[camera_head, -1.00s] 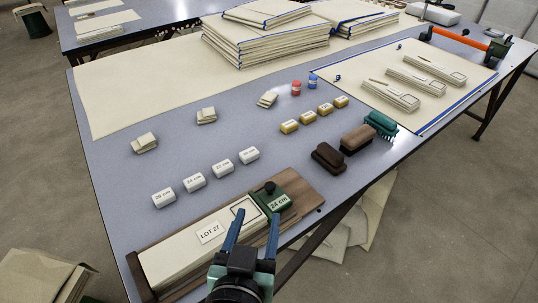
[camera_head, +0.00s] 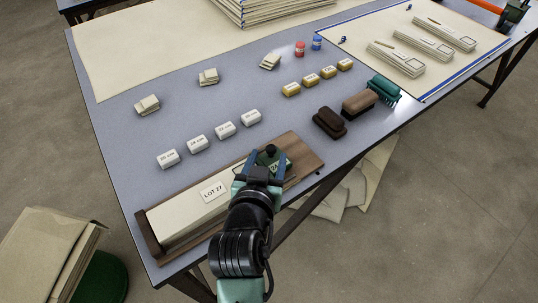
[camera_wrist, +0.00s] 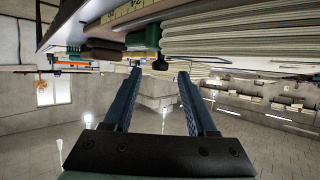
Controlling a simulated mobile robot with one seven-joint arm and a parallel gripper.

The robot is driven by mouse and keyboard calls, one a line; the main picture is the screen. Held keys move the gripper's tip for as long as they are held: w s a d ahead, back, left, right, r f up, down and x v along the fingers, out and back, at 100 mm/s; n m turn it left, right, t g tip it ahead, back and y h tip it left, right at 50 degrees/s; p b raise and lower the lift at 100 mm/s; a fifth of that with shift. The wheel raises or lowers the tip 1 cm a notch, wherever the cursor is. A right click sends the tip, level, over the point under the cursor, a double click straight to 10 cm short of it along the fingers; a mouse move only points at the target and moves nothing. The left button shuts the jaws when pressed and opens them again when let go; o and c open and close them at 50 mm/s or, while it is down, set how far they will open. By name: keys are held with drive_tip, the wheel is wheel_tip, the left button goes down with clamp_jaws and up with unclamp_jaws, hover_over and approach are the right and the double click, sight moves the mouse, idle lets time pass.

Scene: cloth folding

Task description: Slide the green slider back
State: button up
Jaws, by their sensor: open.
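The green slider (camera_head: 281,162) with its black knob (camera_head: 270,149) sits at the right part of the wooden measuring board (camera_head: 303,153), by the end of the cream cloth stack labelled LOT 27 (camera_head: 190,217). My gripper (camera_head: 266,160) is open, its blue fingers at the slider; my wrist hides part of the slider and the cloth. In the wrist view the black knob (camera_wrist: 160,64) shows just beyond and between the fingertips (camera_wrist: 160,76), with the green slider (camera_wrist: 153,37) above it. I cannot tell whether the fingers touch the knob.
White size blocks (camera_head: 223,130) and yellow blocks (camera_head: 310,79) stand in rows behind the board. Dark brown (camera_head: 329,122), brown (camera_head: 359,103) and green (camera_head: 384,88) brushes lie to the right, near the table edge. Clear grey tabletop (camera_head: 130,150) lies to the left.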

drive_tip(key=shift+x, duration=1.1)
clamp_jaws()
idle(0.7)
